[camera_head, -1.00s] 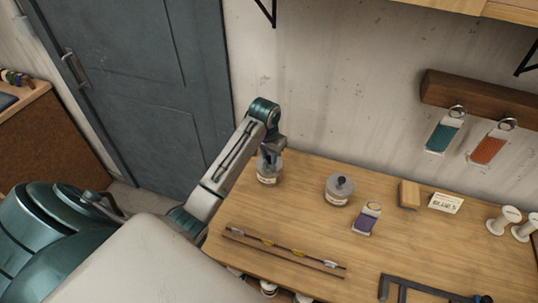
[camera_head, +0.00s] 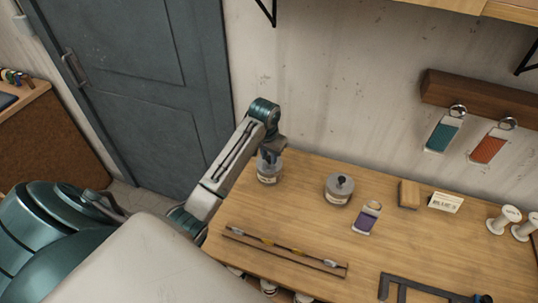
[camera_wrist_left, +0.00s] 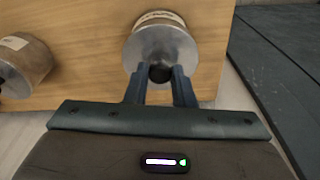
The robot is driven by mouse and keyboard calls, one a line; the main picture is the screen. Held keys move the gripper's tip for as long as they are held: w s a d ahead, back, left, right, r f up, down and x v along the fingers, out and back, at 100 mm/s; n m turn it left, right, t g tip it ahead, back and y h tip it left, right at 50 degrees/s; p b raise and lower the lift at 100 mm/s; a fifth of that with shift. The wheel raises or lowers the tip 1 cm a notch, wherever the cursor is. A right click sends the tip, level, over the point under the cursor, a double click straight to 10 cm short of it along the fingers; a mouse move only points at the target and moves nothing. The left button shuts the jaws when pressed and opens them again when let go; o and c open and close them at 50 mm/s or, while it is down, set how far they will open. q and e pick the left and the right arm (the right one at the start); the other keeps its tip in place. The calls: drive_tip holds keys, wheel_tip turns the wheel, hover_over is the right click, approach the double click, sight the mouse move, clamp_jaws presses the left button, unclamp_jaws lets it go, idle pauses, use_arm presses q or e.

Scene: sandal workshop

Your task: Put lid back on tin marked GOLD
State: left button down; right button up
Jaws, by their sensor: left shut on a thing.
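My left gripper (camera_head: 270,153) points down at the back left of the bench, over a tin (camera_head: 268,174) with a pale label. In the left wrist view my gripper (camera_wrist_left: 160,74) is shut on the dark knob of a grey metal lid (camera_wrist_left: 158,48). The lid is at the top of the tin and lined up with it; I cannot tell whether it is fully seated. The label (camera_wrist_left: 160,17) is too small to read. A second tin (camera_head: 339,190) with a lid and dark knob stands to the right; its label is unreadable too. My right gripper is out of view.
The wooden bench (camera_head: 300,225) holds a purple tag (camera_head: 367,218), a wooden block (camera_head: 409,194), a lettered card (camera_head: 445,203) and white spools (camera_head: 503,220). Thin strips (camera_head: 285,250) and a dark metal tool (camera_head: 430,291) lie nearer the front. A wall (camera_head: 335,100) stands behind.

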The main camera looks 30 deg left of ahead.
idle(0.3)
use_arm(q)
drive_tip(key=c, duration=0.7)
unclamp_jaws()
drive_tip(key=shift+r, duration=0.1)
drive_tip(key=shift+r, duration=3.35)
clamp_jaws()
